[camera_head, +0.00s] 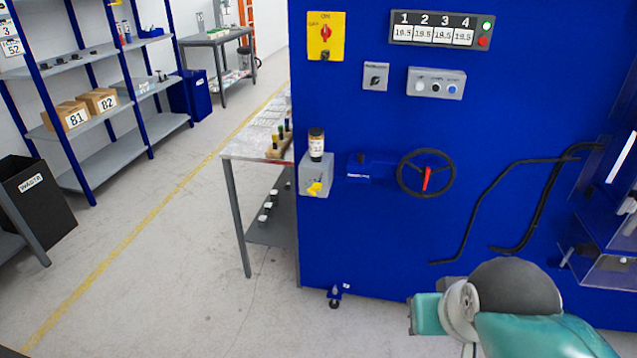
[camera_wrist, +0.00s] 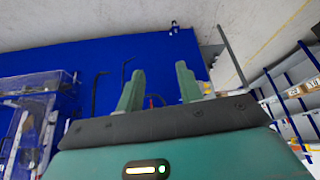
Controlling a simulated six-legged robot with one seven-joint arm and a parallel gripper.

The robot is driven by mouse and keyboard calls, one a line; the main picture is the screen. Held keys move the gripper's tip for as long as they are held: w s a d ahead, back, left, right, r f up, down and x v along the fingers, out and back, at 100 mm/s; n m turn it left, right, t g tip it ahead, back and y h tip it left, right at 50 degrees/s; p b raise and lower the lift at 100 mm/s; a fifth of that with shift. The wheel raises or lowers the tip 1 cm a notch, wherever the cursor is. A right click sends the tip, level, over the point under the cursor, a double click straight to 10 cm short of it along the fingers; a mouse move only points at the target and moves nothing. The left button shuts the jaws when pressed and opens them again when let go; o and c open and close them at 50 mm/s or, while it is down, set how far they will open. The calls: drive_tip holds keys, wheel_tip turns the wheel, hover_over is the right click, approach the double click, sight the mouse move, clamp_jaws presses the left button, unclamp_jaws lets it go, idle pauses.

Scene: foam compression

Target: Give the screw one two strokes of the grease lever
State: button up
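A grey box (camera_head: 316,173) with a dark-capped bottle (camera_head: 316,145) on top and a yellow lever (camera_head: 315,188) on its front is mounted on the blue machine's panel. I take it as the grease unit; no label on it is readable. The screws cannot be told apart. My arm is low at the lower right of the head view, well away from the box. In the wrist view my gripper (camera_wrist: 158,82) has its two green fingers spread apart, with nothing between them.
The blue machine (camera_head: 380,255) carries a handwheel (camera_head: 426,173) with a red handle, black hoses (camera_head: 520,205), a switch panel and a numbered display (camera_head: 442,30). A table (camera_head: 238,150) stands left of it. Shelves (camera_head: 108,160) and a dark bin (camera_head: 36,200) are farther left. The floor between is clear.

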clamp_jaws()
idle(1.6)
